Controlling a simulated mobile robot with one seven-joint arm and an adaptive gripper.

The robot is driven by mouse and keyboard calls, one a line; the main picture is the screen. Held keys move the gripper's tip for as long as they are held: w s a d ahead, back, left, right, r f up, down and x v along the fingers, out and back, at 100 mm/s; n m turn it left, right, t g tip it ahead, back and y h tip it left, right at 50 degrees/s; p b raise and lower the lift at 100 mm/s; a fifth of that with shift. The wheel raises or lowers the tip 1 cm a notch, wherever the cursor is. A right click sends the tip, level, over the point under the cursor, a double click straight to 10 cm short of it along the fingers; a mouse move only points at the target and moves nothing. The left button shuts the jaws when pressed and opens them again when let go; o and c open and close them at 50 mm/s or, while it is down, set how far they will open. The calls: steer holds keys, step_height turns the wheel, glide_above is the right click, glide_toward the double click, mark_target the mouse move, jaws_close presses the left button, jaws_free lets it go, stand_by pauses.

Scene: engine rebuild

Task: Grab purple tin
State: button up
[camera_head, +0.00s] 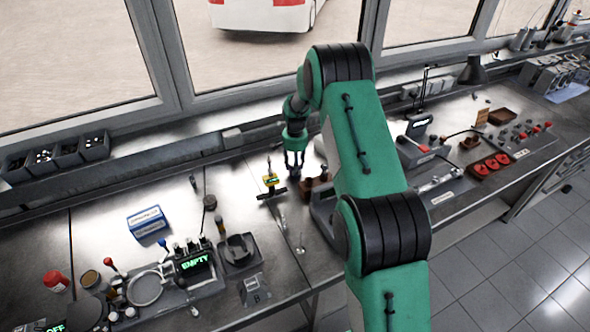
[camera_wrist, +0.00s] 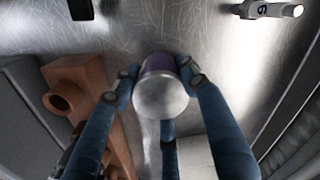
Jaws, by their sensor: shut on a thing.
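The purple tin (camera_wrist: 158,64) is between the fingers of my gripper (camera_wrist: 160,85) in the wrist view. Its round silvery end faces the camera, and a purple band shows along its upper side. The fingers press on it from left and right, and a third finger lies below it in the picture. In the head view my gripper (camera_head: 294,162) points down over the bench by the window. The tin is too small or hidden to make out there.
A brown part with a round opening (camera_wrist: 66,100) is close to the left of the fingers. A pale block (camera_wrist: 196,155) lies at lower right.

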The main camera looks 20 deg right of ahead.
step_height(320, 180, up, 9)
stand_by(0.5)
steer(key=shift+r, duration=0.1)
stand_by(0.4)
